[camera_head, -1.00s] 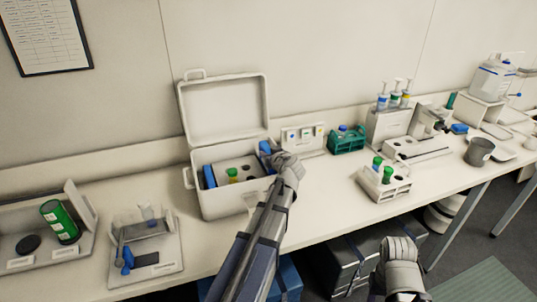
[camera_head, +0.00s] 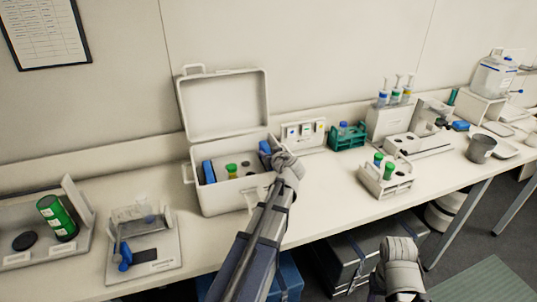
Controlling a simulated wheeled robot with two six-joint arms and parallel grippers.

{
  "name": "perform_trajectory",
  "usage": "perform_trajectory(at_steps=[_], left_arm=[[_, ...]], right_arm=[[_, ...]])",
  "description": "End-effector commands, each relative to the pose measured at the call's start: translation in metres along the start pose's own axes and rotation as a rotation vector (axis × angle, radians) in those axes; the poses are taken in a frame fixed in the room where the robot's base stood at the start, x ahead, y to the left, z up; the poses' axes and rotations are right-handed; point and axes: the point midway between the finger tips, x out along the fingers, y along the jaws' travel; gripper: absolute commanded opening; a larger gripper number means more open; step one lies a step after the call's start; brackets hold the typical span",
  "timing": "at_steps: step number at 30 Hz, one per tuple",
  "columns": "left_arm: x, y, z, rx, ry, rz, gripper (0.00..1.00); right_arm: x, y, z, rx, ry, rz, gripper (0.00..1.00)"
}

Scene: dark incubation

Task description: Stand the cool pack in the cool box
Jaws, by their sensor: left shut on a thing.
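The white cool box (camera_head: 228,207) stands on the bench with its lid (camera_head: 224,104) open and tilted back. One blue cool pack (camera_head: 208,172) stands upright inside at the left end. A second blue cool pack (camera_head: 265,152) is at the right end, next to my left gripper (camera_head: 276,159). My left gripper is shut on this right pack, and hides part of it; how deep the pack sits is hard to tell. A rack between the packs holds a tube with a yellow-green cap (camera_head: 231,170). My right gripper (camera_head: 399,250) hangs low in front of the bench; its fingers are unclear.
A white rack with green-capped tubes (camera_head: 386,178) and a teal rack (camera_head: 347,137) stand right of the box. A balance-like tray (camera_head: 143,245) and a green cylinder (camera_head: 57,217) are at left.

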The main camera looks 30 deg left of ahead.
Motion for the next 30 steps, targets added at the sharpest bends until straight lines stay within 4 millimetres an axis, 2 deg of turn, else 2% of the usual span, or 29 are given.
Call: perform_trajectory(at_steps=[12,30], left_arm=[[0.0038,0.0000,0.0075,0.000,0.000,0.000,0.00],[0.0053,-0.0003,0.0091,-0.001,0.000,-0.001,0.00]], right_arm=[[0.0084,-0.0008,-0.0005,0.000,0.000,0.000,0.50],[0.0103,-0.0010,-0.0006,0.000,0.000,0.000,0.50]])
